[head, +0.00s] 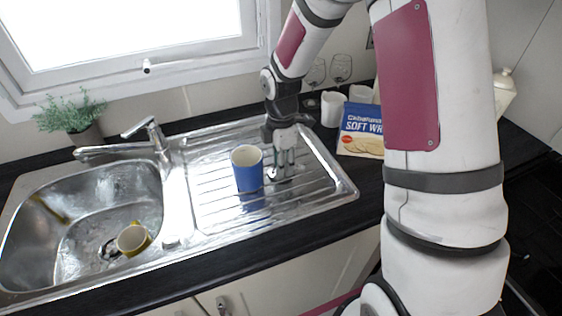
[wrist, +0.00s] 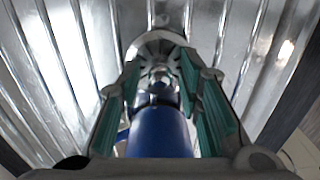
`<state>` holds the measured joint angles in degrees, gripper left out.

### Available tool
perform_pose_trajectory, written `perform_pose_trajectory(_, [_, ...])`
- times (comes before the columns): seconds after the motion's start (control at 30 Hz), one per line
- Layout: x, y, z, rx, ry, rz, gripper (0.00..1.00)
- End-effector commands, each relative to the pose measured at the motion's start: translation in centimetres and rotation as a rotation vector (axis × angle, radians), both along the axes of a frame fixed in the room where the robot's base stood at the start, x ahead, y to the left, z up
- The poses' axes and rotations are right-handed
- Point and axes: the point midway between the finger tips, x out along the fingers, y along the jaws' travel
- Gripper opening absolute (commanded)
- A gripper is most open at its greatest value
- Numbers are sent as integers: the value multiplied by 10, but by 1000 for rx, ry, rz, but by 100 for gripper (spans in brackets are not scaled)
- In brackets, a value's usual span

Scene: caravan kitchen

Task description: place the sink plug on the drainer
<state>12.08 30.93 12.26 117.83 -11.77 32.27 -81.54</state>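The sink plug (wrist: 158,48), a small round metal disc with a knob, lies on the ribbed metal drainer (head: 215,205). In the head view the plug (head: 272,175) shows just behind and right of the blue mug. My gripper (head: 286,161) points down over the drainer. In the wrist view my gripper (wrist: 160,78) has its teal-padded fingers apart, with the tips near the two sides of the plug. Whether they touch its rim is hard to tell.
A blue mug (head: 247,171) stands on the drainer close to my fingers. A yellow mug (head: 133,239) lies in the sink bowl (head: 85,205). The tap (head: 125,148) is left of the drainer. A wrap packet (head: 360,131) and white mugs (head: 331,108) stand behind right.

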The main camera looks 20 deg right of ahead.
Motion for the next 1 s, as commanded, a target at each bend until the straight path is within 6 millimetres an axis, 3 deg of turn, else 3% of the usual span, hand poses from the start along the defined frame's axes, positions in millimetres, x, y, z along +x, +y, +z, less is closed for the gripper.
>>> perform_pose_trajectory(0.37, [0, 0, 6, 0, -1, -1, 37])
perform_pose_trajectory(0.47, [1, -1, 18, -1, -5, -2, 37])
perform_pose_trajectory(0.8, [1, -1, 86, -1, -5, -1, 37])
perform_pose_trajectory(1.0, [1, -1, 114, -1, -3, -1, 37])
